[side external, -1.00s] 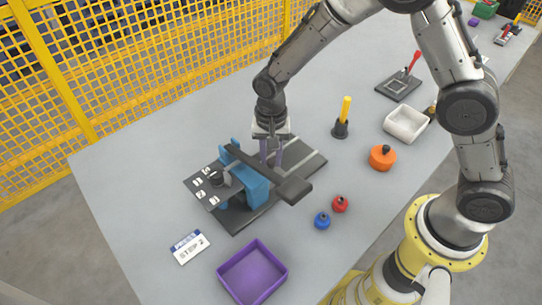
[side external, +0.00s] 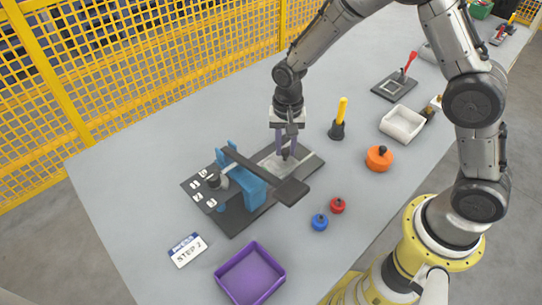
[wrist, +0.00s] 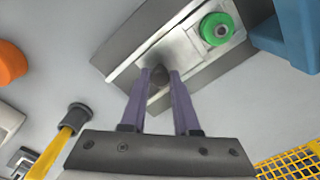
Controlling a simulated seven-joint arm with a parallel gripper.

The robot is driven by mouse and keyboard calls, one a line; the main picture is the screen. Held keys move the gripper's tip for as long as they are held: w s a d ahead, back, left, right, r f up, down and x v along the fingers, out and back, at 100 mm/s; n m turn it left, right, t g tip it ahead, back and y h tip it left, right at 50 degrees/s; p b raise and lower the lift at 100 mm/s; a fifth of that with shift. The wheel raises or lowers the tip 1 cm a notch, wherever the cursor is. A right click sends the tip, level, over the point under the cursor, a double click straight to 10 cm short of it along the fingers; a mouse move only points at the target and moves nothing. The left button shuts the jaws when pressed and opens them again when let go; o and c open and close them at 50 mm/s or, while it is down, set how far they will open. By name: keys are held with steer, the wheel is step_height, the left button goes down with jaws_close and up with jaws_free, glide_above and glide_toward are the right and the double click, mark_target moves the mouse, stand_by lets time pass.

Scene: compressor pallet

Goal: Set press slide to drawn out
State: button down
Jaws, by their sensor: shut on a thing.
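The press has a dark base plate (side external: 238,225), a blue frame (side external: 247,188) and a long dark lever bar (side external: 290,191) across its top. Its pale grey slide (side external: 269,161) lies on the base, out on the right side of the blue frame. The slide also shows in the wrist view (wrist: 180,62), with a green round piece (wrist: 217,29) on it. My gripper (side external: 287,156) is shut on the slide's dark knob (wrist: 159,77), at the slide's outer end. The lever hides part of the slide in the side view.
A yellow-handled tool in a dark holder (side external: 338,130), an orange knobbed piece (side external: 379,158) and a white tray (side external: 402,123) stand to the right. Red (side external: 337,205) and blue (side external: 320,222) pieces and a purple tray (side external: 250,273) are in front. A "STEP 2" card (side external: 188,250) lies left.

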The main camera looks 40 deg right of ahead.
steer(key=d, duration=0.4)
steer(key=shift+d, duration=0.2)
steer(key=c, duration=0.7)
jaws_free()
steer(key=shift+o, duration=0.2)
steer(key=shift+r, duration=0.15)
step_height(320, 180, up, 14)
